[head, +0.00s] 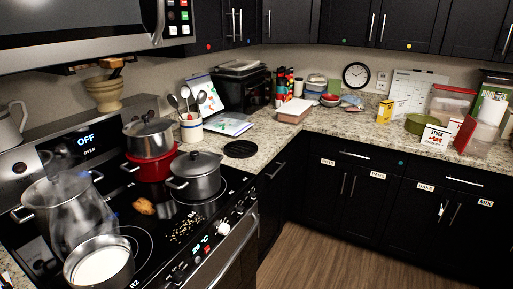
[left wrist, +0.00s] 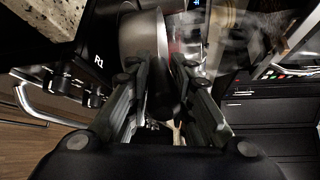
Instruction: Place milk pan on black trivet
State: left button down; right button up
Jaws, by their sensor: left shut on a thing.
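The milk pan (head: 98,265), a small metal pan with white liquid in it, is at the near left of the stove in the head view. I cannot tell whether it rests on the cooktop or is raised. Its metal side (left wrist: 143,35) shows in the left wrist view, just beyond the fingers of my left gripper (left wrist: 163,72). The black trivet (head: 240,149) is a dark round disc lying bare on the granite counter, right of the stove. My right gripper is not in view.
A steaming pot (head: 66,205) stands behind the milk pan. A lidded grey pot (head: 195,176), a red pot (head: 152,165) with another pot above it, and a brown food piece (head: 144,206) are on the cooktop. A utensil crock (head: 191,128) stands behind the trivet.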

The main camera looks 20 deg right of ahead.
aim_at(245, 155)
jog(key=i+l+z, duration=0.1)
jog(key=l+z, duration=0.15)
jog(key=z, duration=0.15)
jog(key=i+l+z, duration=0.15)
jog(key=z, duration=0.25)
jog(key=i+l+z, duration=0.15)
jog(key=z, duration=0.25)
jog(key=i+l+z, duration=0.4)
jog(key=i+z, duration=0.25)
jog(key=i, duration=0.15)
jog(key=i+l+u, duration=0.1)
jog(key=i+u, duration=0.2)
jog(key=u, duration=0.2)
jog(key=i+l+u, duration=0.2)
jog(key=u, duration=0.3)
jog(key=i+l+u, duration=0.3)
jog(key=u, duration=0.2)
jog(key=i+l+u, duration=0.15)
jog(key=l+u, duration=0.35)
jog(key=j, duration=0.05)
